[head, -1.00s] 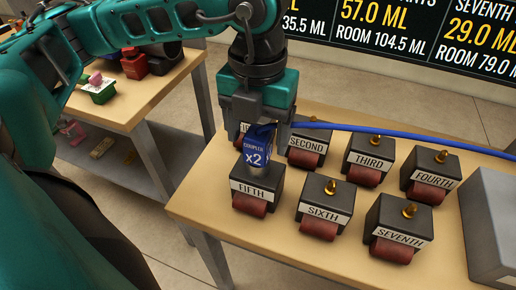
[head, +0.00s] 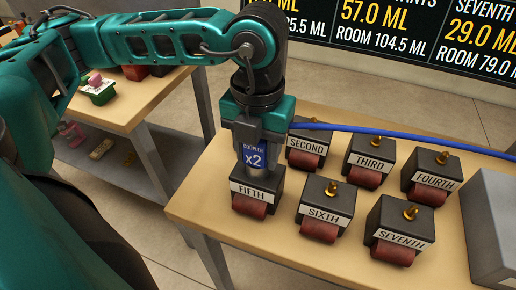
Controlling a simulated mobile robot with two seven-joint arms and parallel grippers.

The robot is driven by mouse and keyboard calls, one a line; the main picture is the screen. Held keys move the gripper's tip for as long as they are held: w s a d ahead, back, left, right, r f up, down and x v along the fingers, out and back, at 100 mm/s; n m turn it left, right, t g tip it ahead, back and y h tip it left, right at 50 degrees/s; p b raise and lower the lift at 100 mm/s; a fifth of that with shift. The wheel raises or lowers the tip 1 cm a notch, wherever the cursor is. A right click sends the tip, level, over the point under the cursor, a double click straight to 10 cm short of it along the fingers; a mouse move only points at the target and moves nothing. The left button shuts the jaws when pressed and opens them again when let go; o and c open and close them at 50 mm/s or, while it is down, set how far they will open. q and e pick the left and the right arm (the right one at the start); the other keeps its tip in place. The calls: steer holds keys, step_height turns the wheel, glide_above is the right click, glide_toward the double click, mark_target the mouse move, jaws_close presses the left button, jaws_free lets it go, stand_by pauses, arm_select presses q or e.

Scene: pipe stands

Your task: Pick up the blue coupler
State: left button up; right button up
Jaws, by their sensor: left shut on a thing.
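The blue coupler (head: 254,158), marked "COUPLER x2", stands upright over the block labelled FIFTH (head: 258,190). Its silver lower end meets the top of that block; I cannot tell how firmly it is seated. My left gripper (head: 257,149) comes down from above and is shut on the coupler, with a finger on either side. The gripper hides the coupler's upper part. A blue hose (head: 400,134) runs from behind the gripper to the right. My right gripper is not in view.
Blocks labelled SECOND (head: 305,147), THIRD (head: 368,160), FOURTH (head: 431,178), SIXTH (head: 325,208) and SEVENTH (head: 399,230) stand on the table, several with bare brass nipples. A grey box (head: 490,225) is at the right. The table's front strip (head: 290,250) is clear.

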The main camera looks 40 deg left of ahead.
arm_select(q)
steer(key=shift+c, duration=1.4)
steer(key=shift+r, duration=0.1)
step_height(320, 180, up, 20)
steer(key=p, duration=0.3)
steer(key=shift+p, duration=0.3)
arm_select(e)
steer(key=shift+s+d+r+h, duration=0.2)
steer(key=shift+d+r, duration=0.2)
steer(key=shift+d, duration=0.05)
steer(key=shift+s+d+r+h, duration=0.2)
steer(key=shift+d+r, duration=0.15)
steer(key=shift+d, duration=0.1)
